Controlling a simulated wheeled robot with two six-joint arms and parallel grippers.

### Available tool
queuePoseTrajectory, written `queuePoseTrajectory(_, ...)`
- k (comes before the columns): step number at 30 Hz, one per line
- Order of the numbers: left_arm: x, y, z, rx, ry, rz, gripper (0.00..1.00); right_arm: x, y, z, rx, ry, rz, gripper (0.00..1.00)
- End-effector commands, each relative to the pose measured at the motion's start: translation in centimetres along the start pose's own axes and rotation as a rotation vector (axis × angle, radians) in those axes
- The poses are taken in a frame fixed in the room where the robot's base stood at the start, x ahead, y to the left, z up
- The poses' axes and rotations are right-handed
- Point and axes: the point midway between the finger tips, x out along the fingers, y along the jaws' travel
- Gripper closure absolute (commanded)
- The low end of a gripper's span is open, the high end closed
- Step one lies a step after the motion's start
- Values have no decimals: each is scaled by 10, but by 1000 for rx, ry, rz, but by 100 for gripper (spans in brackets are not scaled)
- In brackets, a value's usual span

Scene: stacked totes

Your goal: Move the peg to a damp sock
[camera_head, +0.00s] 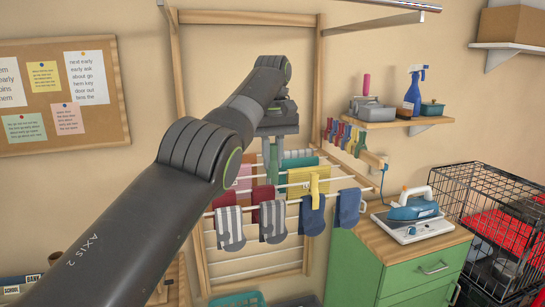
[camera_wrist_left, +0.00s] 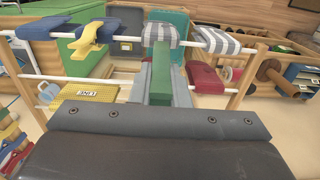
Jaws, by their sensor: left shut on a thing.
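My left gripper (camera_head: 273,152) points down over the drying rack and is shut on a green peg (camera_wrist_left: 160,85), which shows between its fingers in the wrist view. I cannot tell by sight which sock is damp. My right gripper is not in view.
A yellow cloth (camera_head: 300,182) hangs on a rail behind the socks. Several coloured pegs (camera_head: 345,136) sit in a row at the rack's right side. A green cabinet (camera_head: 395,280) with an iron (camera_head: 412,210) stands at right, beside a black wire crate (camera_head: 500,215).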

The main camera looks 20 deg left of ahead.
Motion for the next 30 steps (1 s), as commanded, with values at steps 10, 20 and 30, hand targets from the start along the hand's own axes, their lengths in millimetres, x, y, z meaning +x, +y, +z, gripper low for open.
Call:
queuePoseTrajectory(10, 20, 0, 0, 0, 0, 0, 100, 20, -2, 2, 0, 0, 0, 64)
queuePoseTrajectory(20, 37, 0, 0, 0, 0, 0, 100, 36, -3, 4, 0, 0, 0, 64)
queuePoseTrajectory(30, 54, 0, 0, 0, 0, 0, 100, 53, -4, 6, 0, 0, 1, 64)
